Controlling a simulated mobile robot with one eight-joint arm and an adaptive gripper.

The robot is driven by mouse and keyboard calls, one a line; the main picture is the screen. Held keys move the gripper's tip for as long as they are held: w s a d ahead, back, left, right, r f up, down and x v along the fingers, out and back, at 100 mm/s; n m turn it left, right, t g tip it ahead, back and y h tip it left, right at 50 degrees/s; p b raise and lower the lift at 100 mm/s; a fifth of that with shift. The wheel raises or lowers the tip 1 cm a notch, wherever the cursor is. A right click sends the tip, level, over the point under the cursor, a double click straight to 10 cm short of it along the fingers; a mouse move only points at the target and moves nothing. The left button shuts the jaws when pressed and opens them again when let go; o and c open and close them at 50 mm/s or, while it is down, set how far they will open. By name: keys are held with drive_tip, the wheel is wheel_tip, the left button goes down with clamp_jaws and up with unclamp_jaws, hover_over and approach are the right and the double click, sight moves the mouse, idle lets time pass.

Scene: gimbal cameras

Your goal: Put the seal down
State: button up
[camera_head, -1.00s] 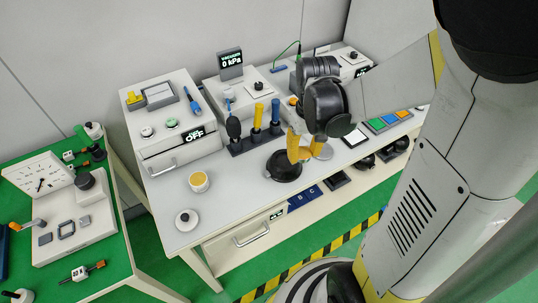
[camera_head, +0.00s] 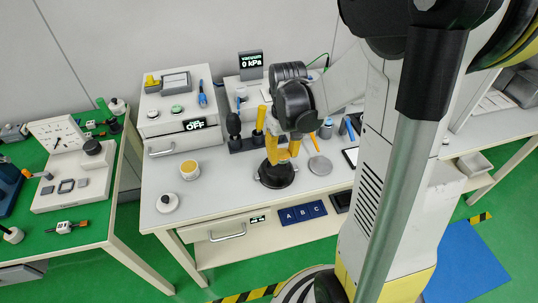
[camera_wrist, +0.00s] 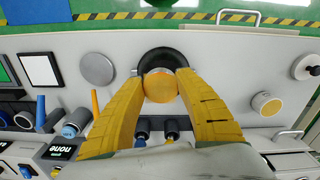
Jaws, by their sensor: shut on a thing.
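My gripper (camera_head: 283,155) points down with its yellow fingers over the black round base (camera_head: 275,182) near the front of the white bench. In the wrist view, the fingers (camera_wrist: 161,80) close on a round orange-yellow piece, the seal (camera_wrist: 161,87). The black base (camera_wrist: 165,56) shows behind it as a dark round rim.
A grey disc (camera_head: 320,165) lies close to the right of the base. A holder with upright tools (camera_head: 248,143) stands behind. A white cup with a yellow top (camera_head: 189,170) and a white knobbed lid (camera_head: 167,203) stand to the left, with clear bench between.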

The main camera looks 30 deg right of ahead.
sight(277, 167)
drive_tip(key=w+f, duration=0.2)
drive_tip(key=shift+w+b, duration=0.35)
drive_tip(key=shift+w, duration=0.05)
drive_tip(key=shift+f+b, duration=0.95)
drive_tip(key=shift+f, duration=0.9)
drive_tip(key=shift+f+b, duration=0.55)
drive_tip(key=o, duration=1.3)
